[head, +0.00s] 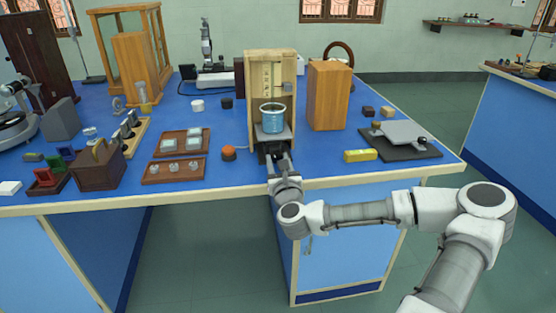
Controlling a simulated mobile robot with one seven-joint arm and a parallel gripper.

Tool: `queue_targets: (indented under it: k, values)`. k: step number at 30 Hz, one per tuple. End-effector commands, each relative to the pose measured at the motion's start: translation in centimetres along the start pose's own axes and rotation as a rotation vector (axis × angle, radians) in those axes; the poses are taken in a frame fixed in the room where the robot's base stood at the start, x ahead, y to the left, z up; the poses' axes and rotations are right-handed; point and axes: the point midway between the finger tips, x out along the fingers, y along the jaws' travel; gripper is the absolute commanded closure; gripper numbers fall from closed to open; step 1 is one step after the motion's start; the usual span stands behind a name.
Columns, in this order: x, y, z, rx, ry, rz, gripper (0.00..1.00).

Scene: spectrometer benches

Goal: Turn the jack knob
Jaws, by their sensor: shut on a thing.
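A beaker with blue liquid (272,118) stands upright on the jack's platform (272,137). My gripper (276,160) reaches in from the front, low against the front of the jack. It is shut on the jack knob, which is mostly hidden behind the fingers.
A closed wooden box (330,95) stands just right of the cabinet. A yellow block (360,155) and a dark board with a grey plate (403,139) lie farther right. An orange-red button (228,153) and brown trays (174,171) lie left. Blue bench top is bare between them.

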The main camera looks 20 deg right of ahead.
Motion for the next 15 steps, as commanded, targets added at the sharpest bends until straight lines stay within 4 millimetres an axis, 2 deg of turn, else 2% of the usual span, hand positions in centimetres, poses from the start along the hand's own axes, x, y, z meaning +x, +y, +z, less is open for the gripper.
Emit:
queue_targets:
  k: [15]
  values:
    - [0.07,0.1,0.22,-0.445,0.0,-0.001,1.0]
